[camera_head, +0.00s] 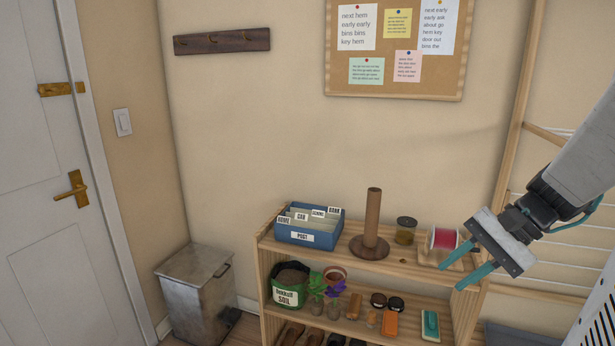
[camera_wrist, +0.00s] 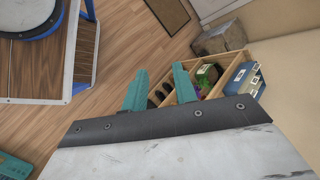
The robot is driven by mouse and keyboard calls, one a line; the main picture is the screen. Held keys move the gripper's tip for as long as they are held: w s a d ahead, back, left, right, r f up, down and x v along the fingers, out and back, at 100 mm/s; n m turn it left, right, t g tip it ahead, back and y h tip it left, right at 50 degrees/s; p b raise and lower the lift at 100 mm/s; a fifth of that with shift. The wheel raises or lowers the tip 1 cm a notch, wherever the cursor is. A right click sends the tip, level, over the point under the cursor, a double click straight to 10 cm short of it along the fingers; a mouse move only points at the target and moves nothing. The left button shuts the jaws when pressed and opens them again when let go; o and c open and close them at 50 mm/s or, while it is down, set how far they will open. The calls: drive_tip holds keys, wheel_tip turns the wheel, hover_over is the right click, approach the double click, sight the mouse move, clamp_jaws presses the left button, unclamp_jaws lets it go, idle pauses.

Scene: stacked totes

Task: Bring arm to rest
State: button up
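My gripper (camera_head: 461,267) hangs at the right of the head view, with its two teal fingers apart and nothing between them. It is in the air in front of the right end of the wooden shelf (camera_head: 345,277) and overlaps the red spool there in the picture. In the wrist view its teal fingers (camera_wrist: 160,88) are spread, with wooden floor and the shelf's end beyond them. My arm comes in from the right edge of the head view.
The shelf holds a blue file box (camera_head: 309,237), a brown post on a round base (camera_head: 372,225), a jar (camera_head: 405,232) and a red spool (camera_head: 443,239). A metal bin (camera_head: 197,290) stands left. A table (camera_wrist: 88,58) shows in the wrist view. Open floor (camera_wrist: 130,22) lies between.

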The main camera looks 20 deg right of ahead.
drive_tip(key=s+a+r+n+g+h, duration=0.1)
drive_tip(key=s+a+n+h, duration=0.2)
drive_tip(key=a+n, duration=0.3)
drive_tip(key=s+a+r+n+g+h, duration=0.1)
drive_tip(key=s+a+n+h, duration=0.2)
drive_tip(key=a+n, duration=0.3)
drive_tip(key=a+h, duration=0.1)
drive_tip(key=a, duration=0.2)
drive_tip(key=shift+s+r+n, duration=0.15)
drive_tip(key=shift+s+n, duration=0.05)
drive_tip(key=shift+n, duration=0.1)
drive_tip(key=shift+d, duration=0.1)
